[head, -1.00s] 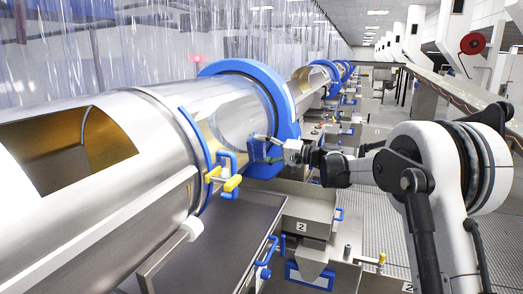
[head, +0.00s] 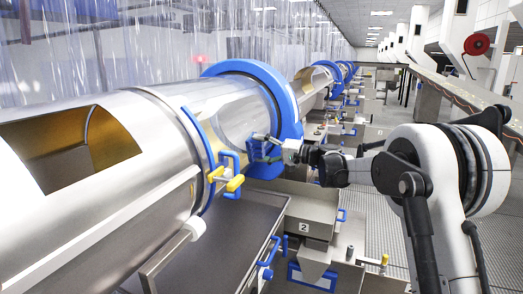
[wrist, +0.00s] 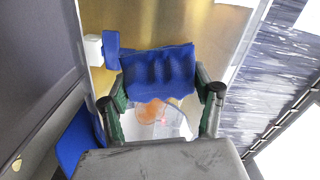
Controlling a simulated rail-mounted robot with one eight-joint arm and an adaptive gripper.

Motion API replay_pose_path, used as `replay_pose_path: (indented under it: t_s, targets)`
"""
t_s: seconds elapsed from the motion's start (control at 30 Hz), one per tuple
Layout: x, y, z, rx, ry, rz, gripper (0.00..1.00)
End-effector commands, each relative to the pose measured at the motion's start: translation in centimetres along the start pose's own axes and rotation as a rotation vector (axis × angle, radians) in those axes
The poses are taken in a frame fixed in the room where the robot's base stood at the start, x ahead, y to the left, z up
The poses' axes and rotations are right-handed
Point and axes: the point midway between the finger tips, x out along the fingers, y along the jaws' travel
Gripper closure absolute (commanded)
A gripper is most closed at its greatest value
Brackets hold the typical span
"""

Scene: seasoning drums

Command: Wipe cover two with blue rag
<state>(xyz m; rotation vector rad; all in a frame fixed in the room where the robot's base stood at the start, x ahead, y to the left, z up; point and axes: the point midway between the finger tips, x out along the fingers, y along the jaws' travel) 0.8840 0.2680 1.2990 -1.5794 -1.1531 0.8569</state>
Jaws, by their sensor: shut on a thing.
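The clear cover (head: 228,112) lies on the big steel drum, in front of a thick blue ring (head: 287,105). I take it as cover two, from the "2" plate below. My gripper (head: 262,142) is at its lower right side, close to the ring. In the wrist view my gripper (wrist: 160,84) is shut on the folded blue rag (wrist: 160,70), which spans between the two green and black fingers. The rag lies over a gold-toned glossy surface. I cannot tell whether it touches the cover.
A yellow and blue latch (head: 228,180) sticks out left of my gripper. A steel box with a "2" plate (head: 304,227) stands below. A grey tray (head: 225,235) runs along the drum. More drums continue behind; open grated floor lies at right.

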Motion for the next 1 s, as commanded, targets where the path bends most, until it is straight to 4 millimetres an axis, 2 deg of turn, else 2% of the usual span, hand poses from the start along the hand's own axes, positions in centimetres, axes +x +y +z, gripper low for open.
replay_pose_path:
  t_s: [0.57,1.0]
  targets:
    - [0.7,0.1,-0.1,0.000,0.000,0.000,0.59]
    - [0.6,0.9,-3.0,0.000,0.000,0.000,0.59]
